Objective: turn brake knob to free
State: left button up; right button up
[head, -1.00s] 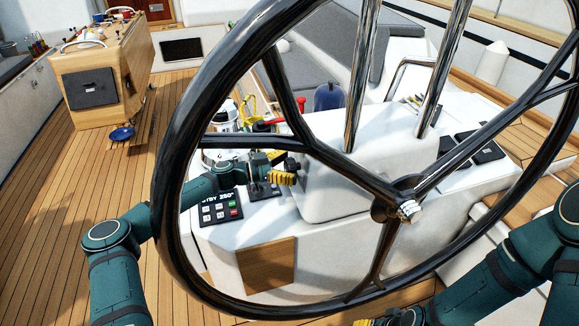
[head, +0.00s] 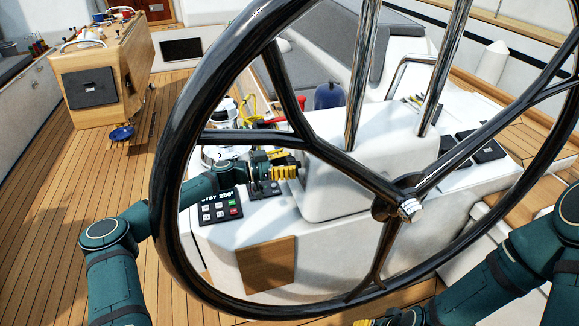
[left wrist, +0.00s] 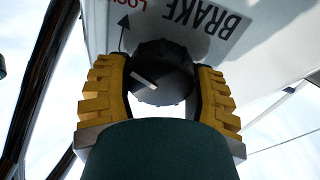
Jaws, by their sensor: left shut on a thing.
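The brake knob (left wrist: 163,68) is black and round with a white pointer line, seen in the left wrist view. The line lies slanted across its lower left part. A label plate (left wrist: 205,22) behind it reads BRAKE, upside down, with part of a red word and a black arrow. My left gripper (left wrist: 163,82) has its yellow fingers shut on the knob, one on each side. In the head view my left gripper (head: 287,172) is at the side of the white pedestal, behind the wheel. My right gripper (head: 366,322) shows only as a yellow bit at the bottom edge.
The big black steering wheel (head: 172,190) stands in front of the white pedestal (head: 345,190), and my left arm reaches past its left rim. A keypad showing 250° (head: 220,208) is just below my left wrist. Steel tubes (head: 362,80) rise behind the wheel.

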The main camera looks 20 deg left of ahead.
pick_arm(q)
jog(key=n+b, duration=0.1)
jog(key=n, duration=0.2)
jog(key=shift+n+t, duration=0.4)
jog(key=shift+n, duration=0.5)
jog(key=n, duration=0.3)
jog(key=shift+w, duration=0.1)
jog(key=n, duration=0.3)
jog(key=shift+a+t+y, duration=0.1)
jog(key=shift+t+y, duration=0.2)
jog(key=n+p, duration=0.1)
jog(key=n, duration=0.3)
jog(key=shift+p, duration=0.3)
jog(key=n+y+p, duration=0.1)
jog(key=n+p, duration=0.1)
jog(key=n, duration=0.2)
jog(key=shift+n+t, duration=0.3)
jog(key=shift+n, duration=0.1)
jog(key=n, duration=0.1)
jog(key=n+p, duration=0.1)
jog(key=n, duration=0.1)
jog(key=n+p, duration=0.1)
jog(key=shift+f, duration=0.25)
jog(key=shift+n+y+p, duration=0.3)
jog(key=shift+n, duration=0.2)
